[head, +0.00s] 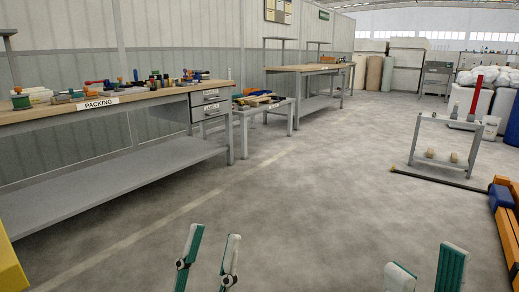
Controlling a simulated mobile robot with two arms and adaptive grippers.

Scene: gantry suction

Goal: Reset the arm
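My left gripper (210,258) is at the bottom middle of the head view, its two green-and-white fingers pointing up and spread apart with bare floor showing between them. My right gripper (425,272) is at the bottom right, its two fingers also spread apart with nothing visible between them. Both are over the open concrete floor and touch nothing that I can see. The rest of both arms is below the picture edge and hidden.
A packing bench (150,97) with tools stands at the left, a small table (240,110) beside it. A second bench (300,68) is further back. A grey frame (440,142) stands at the right near orange beams (503,215). The middle floor is clear.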

